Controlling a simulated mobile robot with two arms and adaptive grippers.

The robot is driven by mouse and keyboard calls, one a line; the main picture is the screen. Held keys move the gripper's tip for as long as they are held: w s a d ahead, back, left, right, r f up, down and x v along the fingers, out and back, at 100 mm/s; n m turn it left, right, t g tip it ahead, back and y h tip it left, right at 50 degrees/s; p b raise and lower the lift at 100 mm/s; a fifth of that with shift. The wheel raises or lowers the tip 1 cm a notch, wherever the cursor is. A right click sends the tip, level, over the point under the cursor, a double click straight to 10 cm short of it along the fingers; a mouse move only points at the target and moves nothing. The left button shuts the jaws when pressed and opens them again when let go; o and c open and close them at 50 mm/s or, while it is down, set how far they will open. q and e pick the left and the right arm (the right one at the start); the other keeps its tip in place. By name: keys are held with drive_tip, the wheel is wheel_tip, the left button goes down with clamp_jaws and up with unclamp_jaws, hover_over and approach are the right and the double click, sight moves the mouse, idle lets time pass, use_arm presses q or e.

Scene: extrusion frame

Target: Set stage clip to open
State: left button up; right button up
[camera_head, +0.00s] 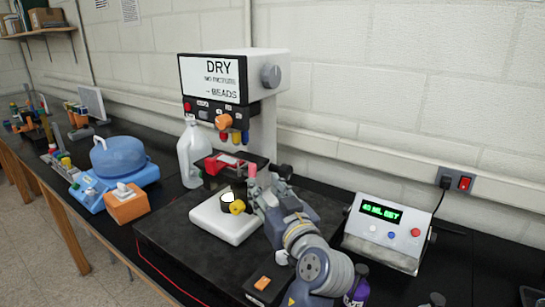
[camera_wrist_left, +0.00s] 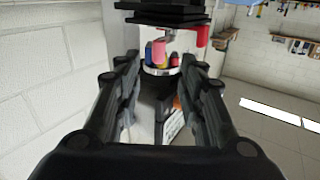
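The microscope (camera_head: 262,62) stands at the back of the bench, with a black stage (camera_head: 262,161) under its coloured objectives. A red clip-like part (camera_head: 228,162) lies on the stage, and a pink upright knob (camera_head: 252,170) shows at its right end. I cannot tell the clip's exact position. My left gripper (camera_head: 268,181) is close to the knob at the front right of the stage. In the left wrist view, my left gripper (camera_wrist_left: 160,60) has its fingers apart, with the pink knob (camera_wrist_left: 158,52) appearing between them; contact is not visible. My right gripper is not in view.
A white base (camera_head: 225,222) with a yellow knob (camera_head: 237,207) sits beneath the stage. A white jug (camera_head: 193,155) stands left of it. A display box (camera_head: 385,232) stands at right. An orange tissue box (camera_head: 126,205) and a blue container (camera_head: 124,165) stand at left.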

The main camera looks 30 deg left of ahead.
sight(253, 168)
use_arm(q)
drive_tip(key=p+x, duration=0.1)
drive_tip(key=x, duration=0.2)
drive_tip(key=p+x, duration=0.1)
drive_tip(key=x, duration=0.1)
drive_tip(key=r+p+x, duration=0.1)
drive_tip(key=p+x, duration=0.1)
drive_tip(key=x, duration=0.1)
drive_tip(key=shift+w+a, duration=0.25)
drive_tip(key=shift+w, duration=0.05)
drive_tip(key=shift+w+a, duration=0.4)
drive_tip(key=shift+a, duration=0.1)
drive_tip(key=shift+f, duration=0.1)
clamp_jaws()
